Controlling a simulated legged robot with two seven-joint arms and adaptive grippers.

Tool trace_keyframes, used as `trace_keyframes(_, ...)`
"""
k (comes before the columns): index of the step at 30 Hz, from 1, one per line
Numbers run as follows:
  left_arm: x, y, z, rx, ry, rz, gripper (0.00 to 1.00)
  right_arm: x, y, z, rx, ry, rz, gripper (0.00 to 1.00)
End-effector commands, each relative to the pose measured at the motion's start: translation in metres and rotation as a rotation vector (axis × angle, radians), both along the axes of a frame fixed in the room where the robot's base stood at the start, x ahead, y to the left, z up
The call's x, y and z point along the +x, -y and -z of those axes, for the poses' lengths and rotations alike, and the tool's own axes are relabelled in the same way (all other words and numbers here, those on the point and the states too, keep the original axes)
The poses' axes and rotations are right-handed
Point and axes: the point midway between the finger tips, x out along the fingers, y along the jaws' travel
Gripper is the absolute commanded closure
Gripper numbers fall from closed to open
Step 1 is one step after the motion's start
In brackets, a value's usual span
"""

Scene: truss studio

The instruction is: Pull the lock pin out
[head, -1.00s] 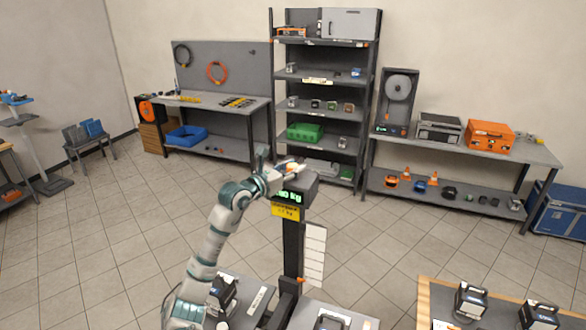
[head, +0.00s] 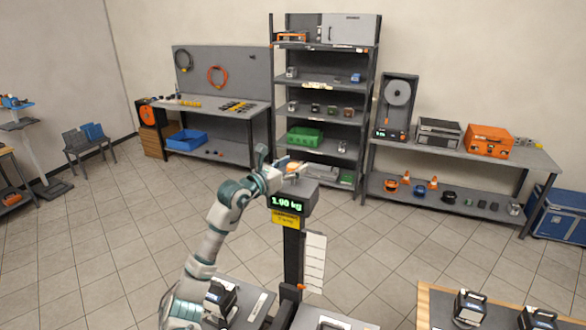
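My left gripper (head: 284,170) is just above the dark head (head: 308,196) of the scale column. A small orange part (head: 293,165) shows at its fingers; it may be the lock pin, but it is too small to be sure. I cannot tell whether the fingers are closed on it or only around it. The green display (head: 287,203) below reads 1.90 kg, above a yellow label (head: 286,219). Another small orange part (head: 302,287) sits low on the column (head: 292,258). My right gripper is not in view.
A wooden-edged table (head: 424,310) with black devices (head: 470,306) stands at the lower right. Grey trays with devices flank the column's foot. A shelf rack (head: 323,84) and benches line the back wall. Open tiled floor (head: 110,240) lies to the left.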

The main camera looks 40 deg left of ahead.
Motion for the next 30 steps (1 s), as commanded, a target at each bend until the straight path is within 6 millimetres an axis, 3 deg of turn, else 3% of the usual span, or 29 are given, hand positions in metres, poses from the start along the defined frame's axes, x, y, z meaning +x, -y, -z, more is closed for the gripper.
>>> trace_keyframes(10, -0.011, 0.0, 0.002, 0.001, -0.004, 0.0, 0.35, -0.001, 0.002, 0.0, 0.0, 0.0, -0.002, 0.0)
trace_keyframes(24, -0.095, -0.009, 0.004, -0.002, -0.005, 0.001, 0.35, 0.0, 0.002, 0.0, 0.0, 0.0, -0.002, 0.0)
trace_keyframes(30, -0.114, -0.011, 0.003, -0.001, -0.003, 0.001, 0.35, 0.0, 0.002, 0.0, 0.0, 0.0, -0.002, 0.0)
